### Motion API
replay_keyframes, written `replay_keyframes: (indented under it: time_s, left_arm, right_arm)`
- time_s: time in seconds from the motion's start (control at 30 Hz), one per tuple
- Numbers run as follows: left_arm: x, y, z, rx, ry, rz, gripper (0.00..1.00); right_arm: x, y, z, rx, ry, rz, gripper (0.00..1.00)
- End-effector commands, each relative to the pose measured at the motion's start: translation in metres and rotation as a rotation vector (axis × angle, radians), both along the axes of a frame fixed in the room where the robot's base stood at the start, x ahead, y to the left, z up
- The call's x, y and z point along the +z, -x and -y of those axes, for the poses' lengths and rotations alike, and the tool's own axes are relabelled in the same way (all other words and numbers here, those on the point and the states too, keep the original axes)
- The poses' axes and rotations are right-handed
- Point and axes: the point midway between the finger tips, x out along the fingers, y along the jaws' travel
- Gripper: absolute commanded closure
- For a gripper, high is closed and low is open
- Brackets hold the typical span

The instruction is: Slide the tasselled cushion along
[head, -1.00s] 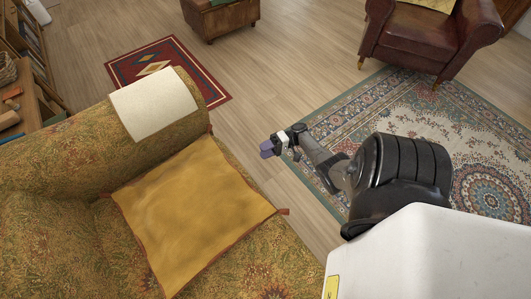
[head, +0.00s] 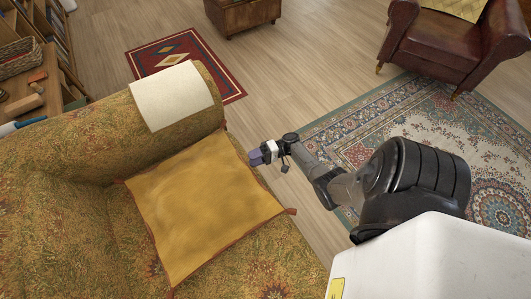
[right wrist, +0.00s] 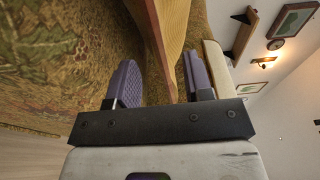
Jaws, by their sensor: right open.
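The tasselled cushion (head: 205,205) is mustard yellow with a reddish edge and small corner tassels. It lies flat on the seat of the floral sofa (head: 80,240), close to the rolled arm. My right gripper (head: 257,157) is at the cushion's right edge, near its upper right corner. In the right wrist view, my right gripper (right wrist: 162,82) has two purple fingers spread apart, with the cushion's edge (right wrist: 172,30) showing in the gap between them. I cannot tell whether either finger touches it. My left gripper is not in view.
A cream cloth (head: 171,95) lies over the sofa arm (head: 115,125). A shelf with a basket (head: 20,62) stands at the left. A brown armchair (head: 440,45) and patterned rug (head: 400,125) are at the right. The wooden floor (head: 290,70) between is open.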

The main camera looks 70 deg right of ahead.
Motion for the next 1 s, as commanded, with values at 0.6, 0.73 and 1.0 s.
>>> replay_keyframes:
  time_s: [0.6, 0.73, 1.0]
  left_arm:
    - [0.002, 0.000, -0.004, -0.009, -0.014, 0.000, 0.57]
    - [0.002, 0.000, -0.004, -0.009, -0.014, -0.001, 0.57]
    - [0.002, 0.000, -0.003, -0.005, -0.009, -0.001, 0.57]
  right_arm:
    - [0.000, -0.029, -0.028, 0.000, 0.000, 0.000, 0.53]
    - [0.000, -0.029, -0.028, 0.000, 0.000, 0.000, 0.53]
    - [0.000, -0.029, -0.027, 0.000, 0.001, 0.001, 0.72]
